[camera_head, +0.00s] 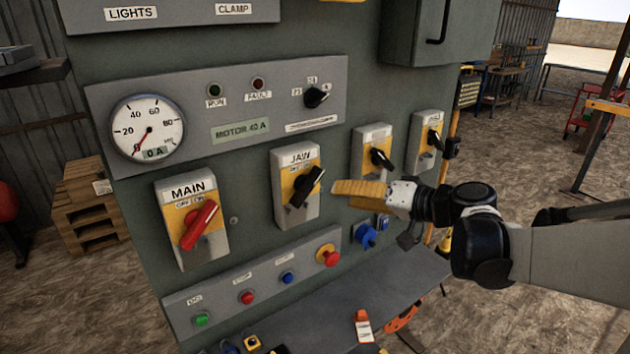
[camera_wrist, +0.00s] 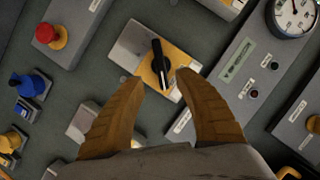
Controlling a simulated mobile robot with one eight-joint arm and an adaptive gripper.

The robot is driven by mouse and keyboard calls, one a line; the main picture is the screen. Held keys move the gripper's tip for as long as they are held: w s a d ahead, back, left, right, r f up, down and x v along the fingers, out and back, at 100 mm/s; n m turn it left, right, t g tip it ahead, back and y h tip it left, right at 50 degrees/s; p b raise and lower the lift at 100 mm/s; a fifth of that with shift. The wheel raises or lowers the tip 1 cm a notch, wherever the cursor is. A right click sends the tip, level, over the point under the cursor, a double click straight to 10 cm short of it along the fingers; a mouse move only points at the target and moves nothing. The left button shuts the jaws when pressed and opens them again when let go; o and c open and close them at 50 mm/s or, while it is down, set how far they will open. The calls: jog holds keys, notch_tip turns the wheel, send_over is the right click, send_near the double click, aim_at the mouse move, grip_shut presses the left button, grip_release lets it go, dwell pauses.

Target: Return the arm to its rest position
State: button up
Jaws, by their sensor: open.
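My gripper (camera_head: 340,194) is open and empty in front of the control cabinet, just right of the JAW switch (camera_head: 297,186) in the head view. In the wrist view my gripper's two tan fingers (camera_wrist: 168,95) are spread apart, with the JAW switch's black handle (camera_wrist: 160,66) beyond and between their tips. No contact with the switch shows. My arm (camera_head: 490,235) reaches in from the right edge of the head view. The MAIN switch (camera_head: 192,220) has a red, tilted handle. The JAW handle is also tilted.
Two more black-handled switches (camera_head: 371,150) sit behind my gripper, close to it. A button strip (camera_head: 265,275) and a shelf (camera_head: 370,295) with tags and padlocks lie below. A gauge (camera_head: 148,128) is at upper left. Open floor (camera_head: 530,160) shows at right.

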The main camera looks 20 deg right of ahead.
jog(key=s+a+f+g+h+b, duration=0.3)
jog(key=s+a+f+g, duration=0.1)
jog(key=s+a+f, duration=0.4)
jog(key=s+d+f+n+g+h+b, duration=0.1)
jog(key=s+d+f+n+h+b, duration=0.1)
jog(key=s+f+h, duration=0.3)
jog(key=s+f+b, duration=0.1)
jog(key=s+f, duration=0.2)
jog(key=s, duration=0.4)
jog(key=shift+f+n+h+b, duration=0.3)
jog(key=shift+f+b, duration=0.05)
